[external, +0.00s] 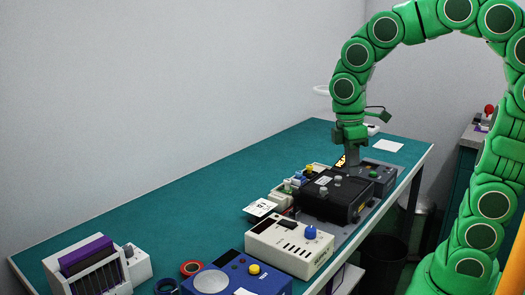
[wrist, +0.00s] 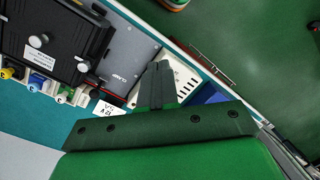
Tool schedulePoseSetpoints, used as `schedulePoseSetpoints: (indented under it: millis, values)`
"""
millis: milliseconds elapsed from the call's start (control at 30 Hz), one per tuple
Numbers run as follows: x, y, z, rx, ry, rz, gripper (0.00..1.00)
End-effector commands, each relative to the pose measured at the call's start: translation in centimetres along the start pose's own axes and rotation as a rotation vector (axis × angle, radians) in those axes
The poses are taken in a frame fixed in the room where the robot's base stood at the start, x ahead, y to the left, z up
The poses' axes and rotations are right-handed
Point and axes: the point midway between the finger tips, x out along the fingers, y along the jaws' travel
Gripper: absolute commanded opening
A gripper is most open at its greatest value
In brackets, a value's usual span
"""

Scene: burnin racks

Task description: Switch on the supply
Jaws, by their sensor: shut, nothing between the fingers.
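I cannot tell for certain which box is the supply. My gripper (external: 352,160) points down with its fingers shut and empty, above the far part of the bench. A dark grey box (external: 376,176) with a green knob (external: 374,174) is just right of and below the fingers in the external view. A black unit (external: 330,198) with grey knobs sits nearer. A white box (external: 290,244) with a blue knob (external: 310,232) and a blue box (external: 235,281) with a yellow knob (external: 254,269) are nearest. In the wrist view, my fingers (wrist: 160,68) hide part of the white box (wrist: 188,84).
A grey plate (wrist: 125,58) marked "CLAMP" lies beside the black unit. Small coloured connectors (external: 294,181) and a printed card (external: 261,207) are along its left. A white rack (external: 100,270) stands at front left. The bench's left side (external: 180,190) is clear.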

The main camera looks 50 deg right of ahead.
Motion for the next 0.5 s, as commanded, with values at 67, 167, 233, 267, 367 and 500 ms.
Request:
schedulePoseSetpoints:
  millis: [67,167,233,267,367,500]
  values:
    - [-0.2,0.7,-1.6,-0.073,0.001,0.001,0.00]
    - [-0.5,1.4,-3.4,-0.168,0.002,0.002,0.00]
    - [-0.7,1.9,-4.7,-0.233,0.004,0.004,0.00]
    - [-0.7,2.1,-5.2,-0.261,0.005,0.005,0.00]
    - [-0.8,2.8,-7.1,-0.354,0.006,0.005,0.00]
    - [-0.9,3.7,-9.8,-0.481,0.009,0.007,0.00]
